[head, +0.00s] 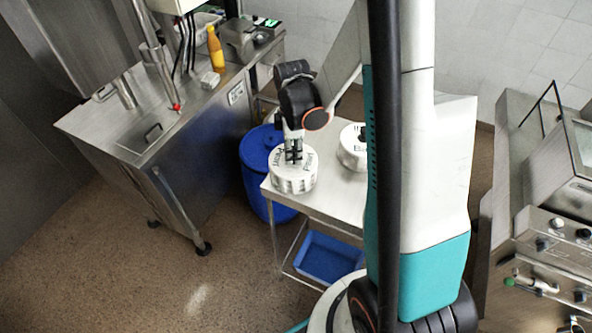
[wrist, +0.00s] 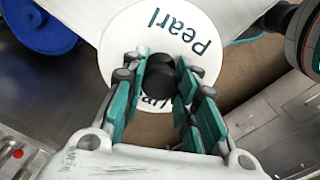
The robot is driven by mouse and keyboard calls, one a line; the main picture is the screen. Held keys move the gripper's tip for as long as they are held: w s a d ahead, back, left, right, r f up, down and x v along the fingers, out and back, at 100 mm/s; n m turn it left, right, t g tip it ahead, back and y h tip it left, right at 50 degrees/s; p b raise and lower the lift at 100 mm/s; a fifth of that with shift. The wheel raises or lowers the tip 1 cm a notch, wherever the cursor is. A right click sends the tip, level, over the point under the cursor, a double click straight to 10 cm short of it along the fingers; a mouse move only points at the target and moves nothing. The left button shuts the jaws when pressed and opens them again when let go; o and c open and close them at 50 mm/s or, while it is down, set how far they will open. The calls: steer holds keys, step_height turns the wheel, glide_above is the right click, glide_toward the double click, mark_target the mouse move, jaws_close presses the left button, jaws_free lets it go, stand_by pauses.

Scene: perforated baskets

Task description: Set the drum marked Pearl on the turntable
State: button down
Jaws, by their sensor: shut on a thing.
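I cannot make out a turntable in either view.
A second white drum (head: 351,160) stands on the steel table (head: 335,195), partly behind my arm. A blue barrel (head: 255,150) stands at the table's left, and a blue tray (head: 328,258) is on the lower shelf. Steel machines stand left and right.

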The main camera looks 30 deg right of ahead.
steer(key=shift+r, duration=0.15)
steer(key=shift+r+p, duration=1.3)
steer(key=shift+r, duration=0.85)
